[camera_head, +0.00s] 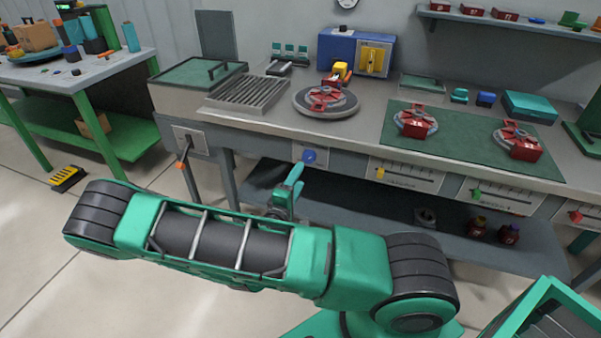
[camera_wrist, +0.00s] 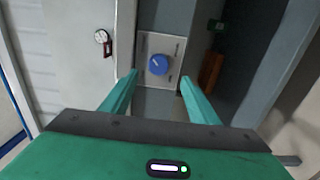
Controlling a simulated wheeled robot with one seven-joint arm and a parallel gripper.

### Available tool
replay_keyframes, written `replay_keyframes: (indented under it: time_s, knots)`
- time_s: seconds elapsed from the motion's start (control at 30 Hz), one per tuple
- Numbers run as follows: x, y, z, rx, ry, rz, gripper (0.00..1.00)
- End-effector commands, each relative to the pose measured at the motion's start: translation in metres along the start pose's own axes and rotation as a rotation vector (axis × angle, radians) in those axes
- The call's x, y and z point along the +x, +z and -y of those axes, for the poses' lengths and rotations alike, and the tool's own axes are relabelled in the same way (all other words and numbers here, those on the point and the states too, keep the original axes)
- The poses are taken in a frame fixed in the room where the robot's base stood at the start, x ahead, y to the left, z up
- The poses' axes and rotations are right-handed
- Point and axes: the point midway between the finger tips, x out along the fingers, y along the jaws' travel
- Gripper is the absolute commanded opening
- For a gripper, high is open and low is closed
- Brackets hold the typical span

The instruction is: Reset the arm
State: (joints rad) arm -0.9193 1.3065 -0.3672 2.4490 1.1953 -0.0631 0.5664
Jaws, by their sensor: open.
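My green arm stretches across the lower part of the head view. My gripper (camera_head: 292,182) is in front of the workbench front, near a blue knob (camera_head: 309,157) on a pale plate. In the wrist view my gripper (camera_wrist: 158,85) is open and empty, its two green fingers spread apart. The blue knob (camera_wrist: 157,64) shows between and beyond the fingertips, and no contact with it is visible.
The grey workbench (camera_head: 275,124) holds a round turntable (camera_head: 325,104) with a red part and a green mat (camera_head: 470,138) with two red parts. A lower shelf (camera_head: 390,218) lies under it. An orange-tipped lever (camera_head: 182,162) sticks out left. A side table (camera_head: 72,72) stands far left.

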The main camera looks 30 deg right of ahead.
Motion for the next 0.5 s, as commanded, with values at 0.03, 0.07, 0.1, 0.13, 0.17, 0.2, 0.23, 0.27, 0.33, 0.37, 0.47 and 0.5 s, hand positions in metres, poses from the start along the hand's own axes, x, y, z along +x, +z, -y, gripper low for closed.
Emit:
replay_keyframes:
  time_s: [0.03, 0.07, 0.1, 0.13, 0.17, 0.2, 0.23, 0.27, 0.33, 0.37, 0.47, 0.5]
  knots:
    - [-0.0049, -0.0005, 0.0000, 0.000, 0.000, -0.001, 0.55]
    - [-0.0069, -0.0004, 0.0000, 0.000, 0.000, -0.001, 0.55]
    - [-0.0090, -0.0003, 0.0002, 0.000, -0.001, -0.001, 0.55]
    - [-0.0101, -0.0002, 0.0003, 0.000, -0.001, -0.001, 0.55]
    - [-0.0109, -0.0001, 0.0003, 0.000, -0.001, 0.000, 0.55]
    - [-0.0116, 0.0000, 0.0002, 0.000, 0.000, 0.000, 0.55]
    - [-0.0119, 0.0000, 0.0002, 0.000, 0.000, 0.000, 0.55]
    - [-0.0120, 0.0001, 0.0002, 0.000, 0.000, 0.000, 0.55]
    - [-0.0119, 0.0001, 0.0001, 0.000, 0.000, 0.000, 0.55]
    - [-0.0119, 0.0001, 0.0001, 0.000, 0.000, 0.000, 0.55]
    - [-0.0117, 0.0002, 0.0001, 0.000, 0.000, 0.000, 0.55]
    - [-0.0117, 0.0002, 0.0001, 0.000, 0.000, 0.000, 0.55]
